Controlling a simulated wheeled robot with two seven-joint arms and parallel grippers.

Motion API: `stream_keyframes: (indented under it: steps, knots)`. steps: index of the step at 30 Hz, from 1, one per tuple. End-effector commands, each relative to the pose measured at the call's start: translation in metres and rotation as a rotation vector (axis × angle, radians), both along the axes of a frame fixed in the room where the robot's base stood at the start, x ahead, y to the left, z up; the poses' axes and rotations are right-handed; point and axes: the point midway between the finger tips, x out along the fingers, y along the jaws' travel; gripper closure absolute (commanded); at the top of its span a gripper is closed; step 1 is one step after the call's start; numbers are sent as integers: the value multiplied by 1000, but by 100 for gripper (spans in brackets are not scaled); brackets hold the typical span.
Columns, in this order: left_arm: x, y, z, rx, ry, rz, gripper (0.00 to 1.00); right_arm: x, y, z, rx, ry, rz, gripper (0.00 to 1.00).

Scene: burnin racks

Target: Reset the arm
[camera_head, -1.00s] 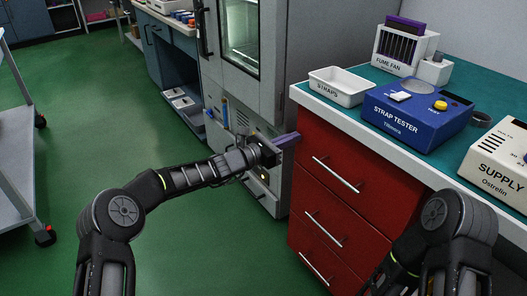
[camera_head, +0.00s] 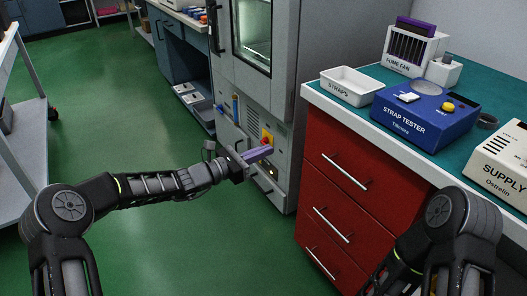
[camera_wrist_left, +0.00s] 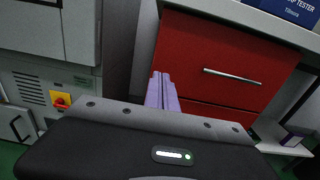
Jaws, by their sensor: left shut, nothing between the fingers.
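My left arm reaches in from the left in the head view. Its gripper (camera_head: 257,154), with purple fingers, is in the air in front of the grey cabinet (camera_head: 246,97), left of the red drawers. The wrist view shows the two purple fingers (camera_wrist_left: 161,92) side by side, closed together with nothing between them. They point toward the red drawer front (camera_wrist_left: 222,62). My right arm shows at the lower right of the head view, but its gripper is out of the picture.
The red drawer unit (camera_head: 335,190) carries a teal counter with a STRAPS tray (camera_head: 352,88), a blue strap tester (camera_head: 425,115), a fume fan (camera_head: 408,50) and a supply box (camera_head: 500,160). A grey cart (camera_head: 22,140) stands at left. Green floor (camera_head: 120,130) is clear between.

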Motion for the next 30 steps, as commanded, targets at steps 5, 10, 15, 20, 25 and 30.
stream_keyframes:
  steps: [5, 10, 15, 20, 25, 30]
  knots:
    - [0, 0, 0, 0, 0, 0, 100, 0, 0, 0, 0, 0, 0, 64]
    - [2, 2, -14, 86, -24, 12, 100, 0, 0, 0, 0, 0, 0, 64]
    - [-24, -6, -80, 356, -47, -53, 100, 0, 0, 0, 0, 0, 0, 64]
    - [-86, -4, -178, 718, -89, -215, 100, 0, 0, 0, 0, 0, 0, 64]
    - [-184, 14, -278, 1135, -245, -513, 100, 0, 0, 0, 0, 0, 0, 64]
    - [-283, 37, -334, 1429, -540, -852, 100, 0, 0, 0, 0, 0, 0, 64]
